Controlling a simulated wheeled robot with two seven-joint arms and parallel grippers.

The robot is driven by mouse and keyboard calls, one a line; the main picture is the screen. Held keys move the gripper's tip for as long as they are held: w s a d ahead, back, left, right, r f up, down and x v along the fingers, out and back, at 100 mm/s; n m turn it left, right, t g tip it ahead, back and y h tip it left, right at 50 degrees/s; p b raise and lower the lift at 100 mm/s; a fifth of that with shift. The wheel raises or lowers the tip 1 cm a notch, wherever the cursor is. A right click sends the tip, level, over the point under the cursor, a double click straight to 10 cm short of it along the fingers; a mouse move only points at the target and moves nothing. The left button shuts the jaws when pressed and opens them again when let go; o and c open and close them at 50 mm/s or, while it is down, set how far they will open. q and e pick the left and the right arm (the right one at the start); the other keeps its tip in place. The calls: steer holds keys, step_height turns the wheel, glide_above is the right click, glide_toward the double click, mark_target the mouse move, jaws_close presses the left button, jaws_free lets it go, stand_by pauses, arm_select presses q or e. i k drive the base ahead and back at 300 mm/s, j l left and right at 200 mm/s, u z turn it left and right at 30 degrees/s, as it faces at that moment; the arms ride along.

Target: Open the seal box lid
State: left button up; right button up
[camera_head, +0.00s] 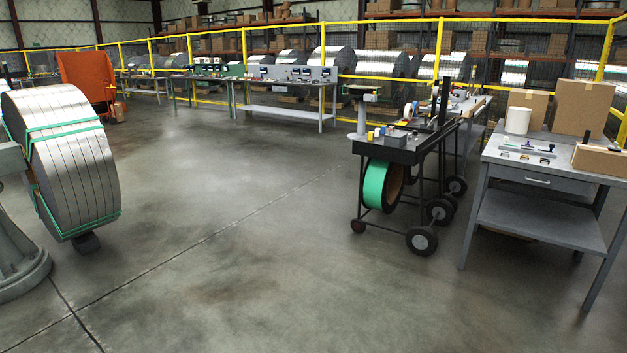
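A black strapping cart (400,153) stands right of centre on wheels, with a roll of green strap (376,186) hung under its top. A small grey box (396,137) sits on the cart top among small coloured items. It may be the seal box, but it is too small to tell, and whether it has a lid or how the lid stands cannot be made out. Neither of my grippers is in view.
A grey workbench (530,212) with cardboard boxes (582,106) stands at the right. A large banded steel coil (75,160) is at the left. A long table (285,110) and yellow fencing are behind. The concrete floor (240,240) between coil and cart is clear.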

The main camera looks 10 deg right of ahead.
mark_target(393, 135)
steer(key=i, duration=3.95)
steer(key=i+j+z, duration=0.15)
steer(key=i, duration=1.4)
steer(key=i+j+z, duration=0.15)
steer(key=i+z, duration=0.35)
steer(key=i+j+z, duration=0.25)
steer(key=z, duration=0.2)
steer(key=i+j+z, duration=0.65)
steer(key=j+z, duration=0.3)
steer(key=i+j+z, duration=0.15)
steer(key=j+z, duration=0.15)
steer(key=j, duration=0.2)
steer(key=i+j+z, duration=0.1)
steer(key=j+z, duration=0.15)
steer(key=j, duration=0.25)
steer(key=j+z, duration=0.3)
steer(key=j, duration=0.25)
